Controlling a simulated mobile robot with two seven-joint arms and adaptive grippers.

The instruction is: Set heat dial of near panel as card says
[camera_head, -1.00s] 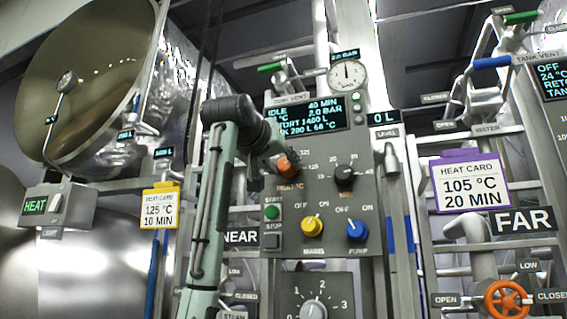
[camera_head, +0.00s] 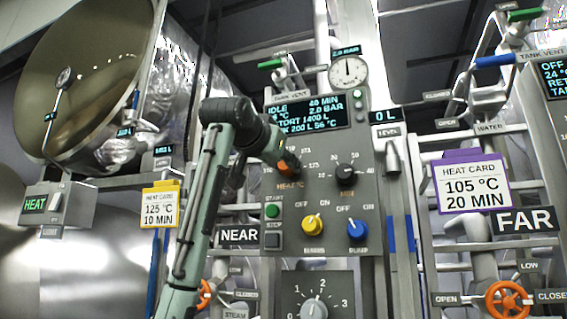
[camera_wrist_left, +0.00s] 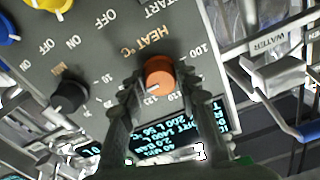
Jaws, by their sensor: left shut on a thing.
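The near panel (camera_head: 330,215) is a grey board with a NEAR label (camera_head: 238,236) at its left. Its orange heat dial (camera_head: 290,167) is partly hidden by my left gripper (camera_head: 284,155). In the left wrist view, turned around, the orange heat dial (camera_wrist_left: 160,72) sits between the two fingers of my left gripper (camera_wrist_left: 156,84), which is shut on it. The dial's white mark points toward the printed numbers by the display, around 121 to 125; the exact number is unclear. A yellow heat card (camera_head: 160,206) reads 125 °C, 10 MIN. My right gripper is not in view.
A black dial (camera_head: 346,172), a yellow knob (camera_head: 313,224), a blue knob (camera_head: 357,230) and a green start button (camera_head: 272,211) are close by on the panel. A purple-framed card (camera_head: 470,184) reading 105 °C, 20 MIN hangs by the FAR label (camera_head: 524,221).

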